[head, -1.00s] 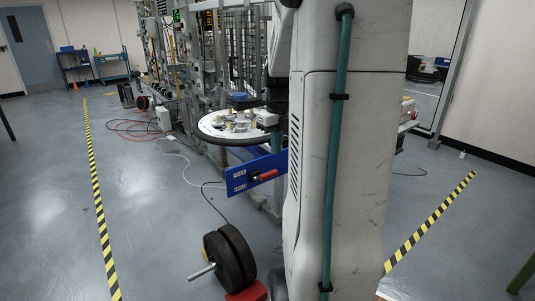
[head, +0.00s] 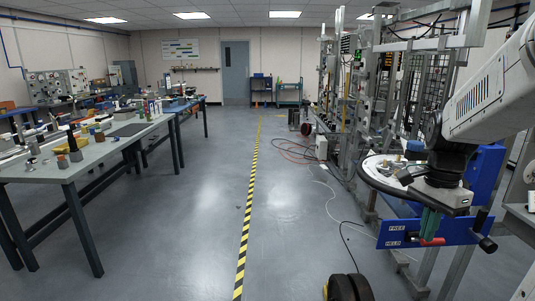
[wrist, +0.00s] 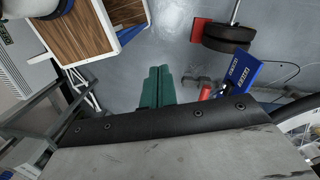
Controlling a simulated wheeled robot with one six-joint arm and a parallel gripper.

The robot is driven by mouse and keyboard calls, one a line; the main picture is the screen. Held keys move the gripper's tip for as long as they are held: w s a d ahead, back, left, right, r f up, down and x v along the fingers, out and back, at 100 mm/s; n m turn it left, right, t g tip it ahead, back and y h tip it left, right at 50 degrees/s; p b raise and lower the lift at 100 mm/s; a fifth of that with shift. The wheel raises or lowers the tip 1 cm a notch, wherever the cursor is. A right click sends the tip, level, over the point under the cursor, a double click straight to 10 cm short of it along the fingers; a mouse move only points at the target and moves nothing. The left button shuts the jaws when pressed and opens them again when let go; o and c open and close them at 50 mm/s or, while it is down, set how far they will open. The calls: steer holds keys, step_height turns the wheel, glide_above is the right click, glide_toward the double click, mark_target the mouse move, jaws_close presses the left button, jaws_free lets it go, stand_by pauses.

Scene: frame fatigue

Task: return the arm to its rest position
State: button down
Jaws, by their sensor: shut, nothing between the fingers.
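My arm reaches in from the right edge of the head view, its white link slanting down to a dark wrist. My gripper (head: 429,222) has green fingers pointing down, closed together and empty. In the wrist view the gripper (wrist: 160,85) shows as two green fingers side by side with floor behind them. In the head view the fingers overlap a blue panel (head: 385,232) marked FREE and HELD, close to its red-handled lever (head: 431,242). I cannot tell whether they touch it. The panel also shows in the wrist view (wrist: 243,70), right of the fingers.
Black weight discs (head: 349,288) sit at the bottom. A cluttered workbench (head: 75,172) is at left. The floor (head: 200,225) between is clear, with a striped line (head: 248,200).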

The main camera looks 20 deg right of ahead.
steer(key=s+a+r+n+t, duration=0.1)
steer(key=s+a+n, duration=0.3)
steer(key=a+n, duration=0.5)
steer(key=s+a+r+n+t, duration=0.1)
steer(key=s+a+n, duration=0.2)
steer(key=a+n, duration=0.6)
steer(key=a, duration=0.3)
steer(key=shift+s+r+h, duration=0.3)
steer(key=shift+s+r, duration=0.05)
